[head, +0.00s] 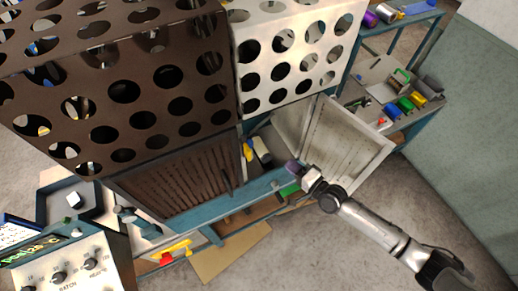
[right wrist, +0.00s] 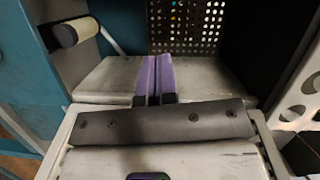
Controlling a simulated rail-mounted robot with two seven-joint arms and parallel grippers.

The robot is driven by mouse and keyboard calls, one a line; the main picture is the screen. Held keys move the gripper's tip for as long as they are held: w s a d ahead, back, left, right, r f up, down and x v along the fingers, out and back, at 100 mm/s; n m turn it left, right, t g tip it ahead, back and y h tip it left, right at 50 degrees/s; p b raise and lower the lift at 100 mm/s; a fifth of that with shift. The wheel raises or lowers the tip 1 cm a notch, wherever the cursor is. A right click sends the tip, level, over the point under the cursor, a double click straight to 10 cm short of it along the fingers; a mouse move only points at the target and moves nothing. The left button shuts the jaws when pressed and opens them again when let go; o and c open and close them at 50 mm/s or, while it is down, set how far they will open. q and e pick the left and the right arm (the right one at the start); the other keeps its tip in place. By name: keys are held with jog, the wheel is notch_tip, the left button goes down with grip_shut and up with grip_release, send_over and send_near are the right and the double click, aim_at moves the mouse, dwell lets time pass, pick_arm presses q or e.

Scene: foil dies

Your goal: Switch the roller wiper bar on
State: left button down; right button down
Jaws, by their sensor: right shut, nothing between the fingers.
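My right gripper (head: 293,168) reaches in at the opening of the machine, beside the open white door (head: 350,145). In the right wrist view its purple fingers (right wrist: 159,76) are shut together and empty, over a pale metal surface. A dark grey bar with several bolt heads (right wrist: 215,119) lies across the view just below the fingertips' base; I cannot tell whether it is the wiper bar. A cream roller with dark ends (right wrist: 76,32) shows at upper left, apart from the fingers. No switch for the wiper bar can be made out. My left gripper is not in view.
A brown perforated guard (head: 122,90) and a white perforated guard (head: 298,45) stand above the opening. A perforated panel (right wrist: 185,25) is behind the fingers. A control box (head: 75,265) stands at lower left, and a bench (head: 365,75) with coloured rolls at upper right. The right floor is clear.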

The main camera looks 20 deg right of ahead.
dwell(0.3)
jog(key=s+a+p+x, duration=0.1)
jog(key=a+p+x, duration=0.1)
jog(key=x, duration=1.1)
jog(key=shift+a+f, duration=0.2)
jog(key=shift+a, duration=0.05)
jog(key=shift+s, duration=0.1)
